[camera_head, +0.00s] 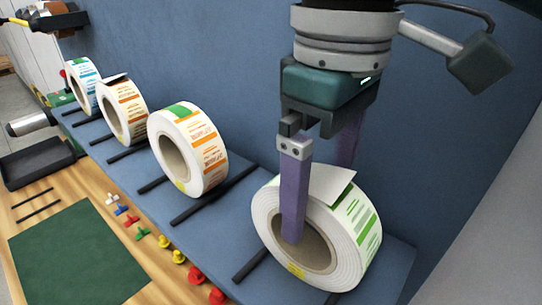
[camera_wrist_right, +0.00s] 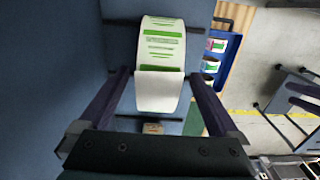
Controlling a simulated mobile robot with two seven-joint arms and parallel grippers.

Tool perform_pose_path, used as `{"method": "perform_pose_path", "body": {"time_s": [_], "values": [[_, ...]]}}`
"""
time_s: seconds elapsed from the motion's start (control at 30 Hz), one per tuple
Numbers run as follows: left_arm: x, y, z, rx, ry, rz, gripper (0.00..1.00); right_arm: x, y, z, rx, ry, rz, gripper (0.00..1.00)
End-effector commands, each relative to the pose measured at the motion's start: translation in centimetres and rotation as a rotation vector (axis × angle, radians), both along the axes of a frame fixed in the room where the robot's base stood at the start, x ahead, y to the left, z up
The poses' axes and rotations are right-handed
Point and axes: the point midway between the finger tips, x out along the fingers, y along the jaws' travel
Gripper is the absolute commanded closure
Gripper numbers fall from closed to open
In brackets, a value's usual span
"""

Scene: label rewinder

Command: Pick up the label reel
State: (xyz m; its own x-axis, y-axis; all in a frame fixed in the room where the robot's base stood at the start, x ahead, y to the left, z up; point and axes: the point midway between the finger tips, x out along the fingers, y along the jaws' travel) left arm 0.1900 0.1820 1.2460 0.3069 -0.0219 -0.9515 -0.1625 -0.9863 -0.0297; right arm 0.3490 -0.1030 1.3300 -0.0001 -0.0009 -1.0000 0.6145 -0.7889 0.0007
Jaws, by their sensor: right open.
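A white label reel (camera_head: 355,235) with green-printed labels stands on edge at the near right end of the blue shelf, a loose label flap at its top. My right gripper (camera_head: 318,190) comes down from above with its purple fingers apart. One finger is in front of the reel's core opening; the other is behind the reel, its tip hidden. In the right wrist view the same reel (camera_wrist_right: 161,42) lies between the open fingers (camera_wrist_right: 160,82), with visible gaps on both sides. My left gripper is not in view.
Several other reels, two with orange print (camera_head: 192,150) (camera_head: 124,110) and one with blue (camera_head: 83,85), stand along the blue shelf (camera_head: 215,235) between black bars. A blue wall (camera_head: 215,60) rises behind. Small coloured knobs (camera_head: 194,275) and a green mat (camera_head: 75,255) lie in front.

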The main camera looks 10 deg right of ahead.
Motion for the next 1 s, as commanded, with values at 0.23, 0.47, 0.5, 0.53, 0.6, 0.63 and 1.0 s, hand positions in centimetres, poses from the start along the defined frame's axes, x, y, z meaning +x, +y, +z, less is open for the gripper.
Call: {"method": "perform_pose_path", "body": {"time_s": [0.23, 0.47, 0.5, 0.53, 0.6, 0.63, 1.0], "values": [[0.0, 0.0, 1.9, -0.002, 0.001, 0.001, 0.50, 0.5, 0.2, -3.4, -0.002, 0.005, -0.001, 0.03], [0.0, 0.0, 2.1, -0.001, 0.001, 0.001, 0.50, 0.6, 0.2, -5.0, -0.001, -0.001, 0.002, 0.03], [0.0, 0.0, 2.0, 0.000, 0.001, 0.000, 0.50, 0.6, 0.2, -5.0, 0.000, -0.001, 0.002, 0.03], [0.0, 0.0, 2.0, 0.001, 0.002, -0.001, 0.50, 0.6, 0.2, -5.0, 0.000, -0.001, 0.002, 0.03], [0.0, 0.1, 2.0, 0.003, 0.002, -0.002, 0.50, 0.6, 0.2, -5.0, 0.000, -0.001, 0.002, 0.03], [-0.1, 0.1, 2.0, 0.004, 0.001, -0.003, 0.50, 0.6, 0.2, -5.0, 0.000, -0.001, 0.002, 0.06], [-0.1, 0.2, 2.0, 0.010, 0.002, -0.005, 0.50, 0.6, 0.2, -5.0, 0.001, -0.001, 0.001, 0.47]]}}
